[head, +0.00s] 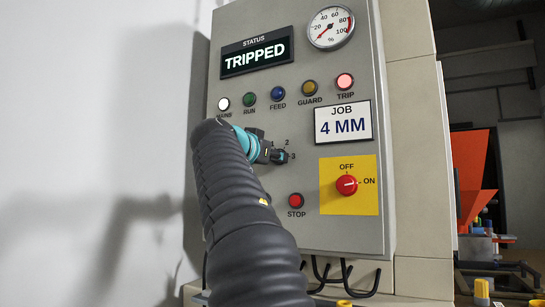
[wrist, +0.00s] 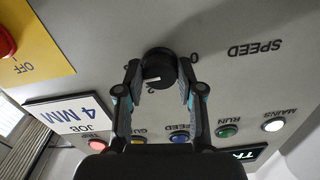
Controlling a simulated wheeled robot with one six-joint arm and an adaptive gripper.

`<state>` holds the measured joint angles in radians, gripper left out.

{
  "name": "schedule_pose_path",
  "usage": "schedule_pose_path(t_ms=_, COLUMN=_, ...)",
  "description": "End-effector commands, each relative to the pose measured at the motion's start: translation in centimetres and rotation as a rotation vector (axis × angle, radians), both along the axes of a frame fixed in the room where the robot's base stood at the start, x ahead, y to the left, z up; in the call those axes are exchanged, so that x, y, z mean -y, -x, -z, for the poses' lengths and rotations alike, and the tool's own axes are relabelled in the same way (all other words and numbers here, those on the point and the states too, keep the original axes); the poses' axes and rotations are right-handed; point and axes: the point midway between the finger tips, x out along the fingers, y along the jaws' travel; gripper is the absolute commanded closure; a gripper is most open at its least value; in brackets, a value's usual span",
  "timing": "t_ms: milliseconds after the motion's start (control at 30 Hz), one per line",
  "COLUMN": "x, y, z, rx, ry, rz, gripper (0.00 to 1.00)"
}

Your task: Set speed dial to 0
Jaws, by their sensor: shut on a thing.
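The speed dial (wrist: 158,65) is a round black knob on the grey panel, seen close up in the wrist view. My gripper (wrist: 160,76) has one finger on each side of the knob and is shut on it. The mark 0 (wrist: 195,57) shows beside one finger, and the mark 2 shows near the knob. I cannot tell for sure which mark the dial points at.
The status display (head: 257,52) reads TRIPPED, and the trip lamp (head: 345,81) and mains lamp (head: 223,103) are lit. A red stop button (head: 296,200) and a red rotary switch (head: 346,186) on a yellow plate, pointing to ON, sit close to my arm.

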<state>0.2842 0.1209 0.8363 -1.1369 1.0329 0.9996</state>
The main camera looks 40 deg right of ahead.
Motion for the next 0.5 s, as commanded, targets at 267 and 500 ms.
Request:
schedule_pose_path(t_ms=267, x=0.10, y=0.13, z=-0.13, rx=-0.148, ry=0.060, rz=0.002, gripper=0.98)
schedule_pose_path(t_ms=500, x=0.15, y=0.16, z=-0.17, rx=-0.353, ry=0.144, rz=0.004, gripper=0.97)
